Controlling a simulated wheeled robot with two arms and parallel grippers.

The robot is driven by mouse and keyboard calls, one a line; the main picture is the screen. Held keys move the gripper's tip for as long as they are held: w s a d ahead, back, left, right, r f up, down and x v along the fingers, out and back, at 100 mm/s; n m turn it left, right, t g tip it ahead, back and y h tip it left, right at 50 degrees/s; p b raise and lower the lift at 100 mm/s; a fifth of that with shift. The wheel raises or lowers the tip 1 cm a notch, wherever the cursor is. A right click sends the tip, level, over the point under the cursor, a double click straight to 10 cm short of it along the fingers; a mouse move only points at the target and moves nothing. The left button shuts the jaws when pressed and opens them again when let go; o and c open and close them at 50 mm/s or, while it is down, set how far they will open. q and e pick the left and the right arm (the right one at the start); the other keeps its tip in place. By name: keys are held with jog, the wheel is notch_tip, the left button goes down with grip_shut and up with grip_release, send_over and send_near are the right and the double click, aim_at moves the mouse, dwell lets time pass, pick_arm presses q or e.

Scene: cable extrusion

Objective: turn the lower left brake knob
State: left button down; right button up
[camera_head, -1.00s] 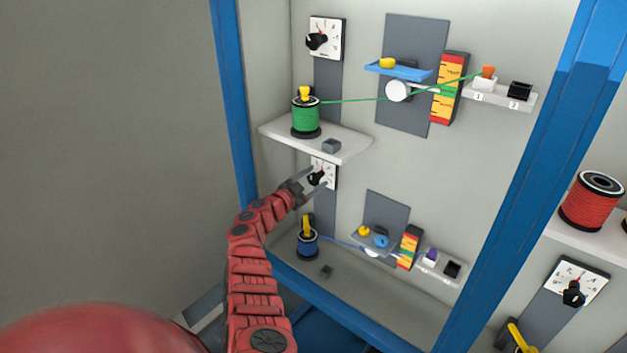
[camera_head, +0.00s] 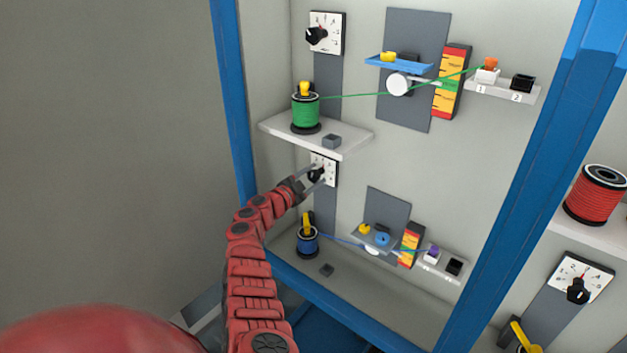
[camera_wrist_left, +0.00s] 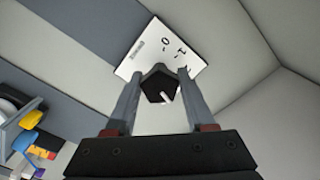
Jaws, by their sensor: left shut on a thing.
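The lower left brake knob (camera_head: 315,175) is black and sits on a white dial plate (camera_head: 329,169) below the shelf with the green spool. My left gripper (camera_head: 313,178) has its fingers on either side of the knob and is shut on it. In the left wrist view the black knob (camera_wrist_left: 160,86) with its white pointer mark sits between the fingertips (camera_wrist_left: 158,88), in front of the white dial plate (camera_wrist_left: 163,45) with its numbers. My right gripper is not in view.
The white shelf (camera_head: 350,146) with the green spool (camera_head: 305,112) is just above my left gripper. The blue spool (camera_head: 307,241) stands below it. The blue frame post (camera_head: 232,100) is to the left. Another black knob (camera_head: 316,35) is on the upper dial.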

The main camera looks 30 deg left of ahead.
pick_arm(q)
jog(key=m+b, duration=0.2)
jog(key=m, duration=0.2)
jog(key=shift+m+b, duration=0.3)
jog(key=shift+m, duration=0.1)
dwell(0.4)
jog(key=shift+c, duration=1.3)
grip_release()
jog(key=shift+s+f, duration=0.1)
jog(key=shift+s+f, duration=0.1)
jog(key=shift+s, duration=0.15)
jog(key=s+a+b, duration=0.1)
jog(key=s+b, duration=0.1)
jog(key=s, duration=1.4)
jog(key=shift+s+a, duration=0.15)
jog(key=shift+s, duration=0.15)
